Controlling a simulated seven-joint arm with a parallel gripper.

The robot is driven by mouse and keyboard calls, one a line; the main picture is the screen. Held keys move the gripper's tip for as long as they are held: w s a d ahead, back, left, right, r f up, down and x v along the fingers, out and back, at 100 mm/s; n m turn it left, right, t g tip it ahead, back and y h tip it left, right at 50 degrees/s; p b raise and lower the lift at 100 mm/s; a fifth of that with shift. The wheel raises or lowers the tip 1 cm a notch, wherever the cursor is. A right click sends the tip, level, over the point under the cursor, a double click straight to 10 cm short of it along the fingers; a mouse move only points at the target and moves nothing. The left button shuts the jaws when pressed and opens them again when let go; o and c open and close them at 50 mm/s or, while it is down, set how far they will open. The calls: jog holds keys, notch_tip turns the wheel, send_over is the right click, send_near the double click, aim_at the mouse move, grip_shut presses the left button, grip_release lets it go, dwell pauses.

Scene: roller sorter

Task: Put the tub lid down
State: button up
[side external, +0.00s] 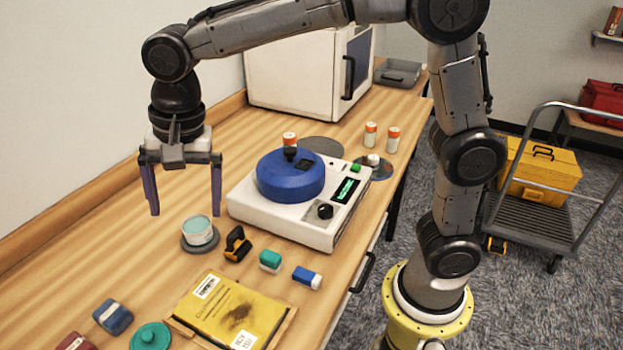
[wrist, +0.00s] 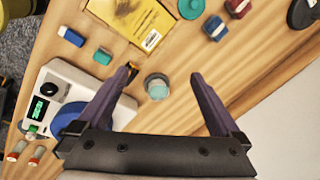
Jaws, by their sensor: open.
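The teal tub lid (side external: 150,336) lies on the wooden table at the front left, beside the yellow packet; it also shows at the top of the wrist view (wrist: 191,8). The small round tub (side external: 198,228) with a pale teal top stands on a grey disc (side external: 187,246); the tub is also in the middle of the wrist view (wrist: 157,86). My gripper (side external: 186,208) is open and empty, held above the table behind the tub. In the wrist view its fingers (wrist: 163,74) stand wide apart, one to each side of the tub.
A white machine with a blue round cover (side external: 290,177) stands right of the tub. A black-and-orange item (side external: 237,243), teal (side external: 270,261) and blue (side external: 307,277) erasers, and a tray with a yellow packet (side external: 228,315) lie nearby. The table left of the gripper is clear.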

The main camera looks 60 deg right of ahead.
jog(key=s+d+r+n+t, duration=0.25)
jog(key=s+d+n, duration=0.35)
jog(key=s+d, duration=0.6)
jog(key=s+d+f+n+t, duration=0.1)
jog(key=s+d+f+n, duration=0.3)
jog(key=s, duration=0.5)
jog(key=shift+d+n+h, duration=0.4)
jog(key=shift+d, duration=0.4)
